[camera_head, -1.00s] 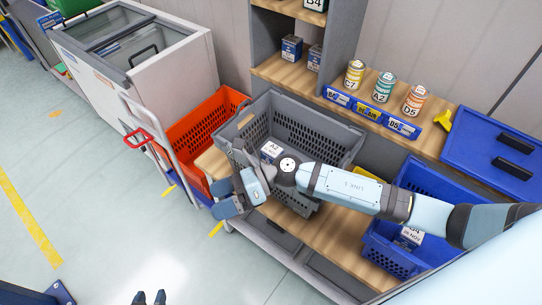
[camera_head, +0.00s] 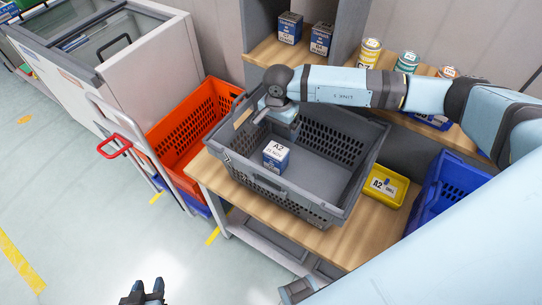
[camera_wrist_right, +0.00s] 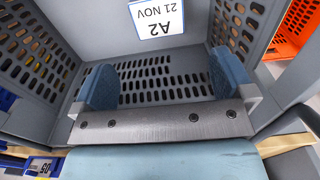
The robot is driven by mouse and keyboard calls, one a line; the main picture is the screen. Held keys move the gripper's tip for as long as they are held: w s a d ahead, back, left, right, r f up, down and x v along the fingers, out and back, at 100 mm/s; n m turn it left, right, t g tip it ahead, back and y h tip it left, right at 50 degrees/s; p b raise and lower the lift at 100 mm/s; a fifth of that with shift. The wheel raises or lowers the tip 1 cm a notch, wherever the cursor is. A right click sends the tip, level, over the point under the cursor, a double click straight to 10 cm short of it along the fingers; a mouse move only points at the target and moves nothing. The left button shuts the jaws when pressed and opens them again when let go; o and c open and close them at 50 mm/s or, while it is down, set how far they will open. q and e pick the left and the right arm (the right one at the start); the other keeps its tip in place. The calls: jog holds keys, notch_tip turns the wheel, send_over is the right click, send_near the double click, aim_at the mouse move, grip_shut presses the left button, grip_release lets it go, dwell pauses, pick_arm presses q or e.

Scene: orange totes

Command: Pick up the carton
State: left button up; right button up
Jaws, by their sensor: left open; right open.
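A white and blue carton (camera_head: 276,157) labelled A2 stands inside the grey crate (camera_head: 357,185), near its front left wall. My right gripper (camera_head: 277,115) is over the crate's back left part, behind the carton and apart from it. In the right wrist view its two blue fingers (camera_wrist_right: 163,82) are wide apart with nothing between them. The carton's label (camera_wrist_right: 157,17), reading A2 21 NOV, shows at that view's top edge, beyond the fingers. My left gripper (camera_head: 143,292) is open and empty over the floor at the bottom of the head view.
The grey crate stands on a wooden bench (camera_head: 212,176). An orange tote (camera_head: 180,140) on a trolley is to its left. A yellow bin (camera_head: 384,187) and a blue crate (camera_head: 445,190) are to its right. Two more cartons (camera_head: 290,28) stand on a shelf behind, near several cans (camera_head: 370,52).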

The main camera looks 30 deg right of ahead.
aim_at(277, 149)
notch_tip(277, 149, down, 3)
jog(key=shift+r+p, duration=0.2)
jog(key=shift+p, duration=0.1)
notch_tip(277, 149, down, 6)
jog(key=shift+s+r, duration=0.1)
jog(key=shift+r, duration=0.15)
jog(key=shift+a+f+p, duration=0.1)
jog(key=shift+f+p, duration=0.25)
jog(key=shift+f, duration=0.15)
notch_tip(277, 149, down, 5)
jog(key=shift+s+a+r+p, duration=0.1)
jog(key=shift+a+p, duration=0.05)
jog(key=shift+p, duration=0.35)
jog(key=c, duration=1)
pick_arm(q)
jog(key=shift+s+a+r, duration=0.1)
jog(key=shift+s+r, duration=0.1)
jog(key=shift+r, duration=0.3)
jog(key=shift+s+r, duration=0.2)
jog(key=shift+r, duration=0.3)
pick_arm(e)
jog(key=shift+r, duration=0.1)
jog(key=shift+c, duration=0.5)
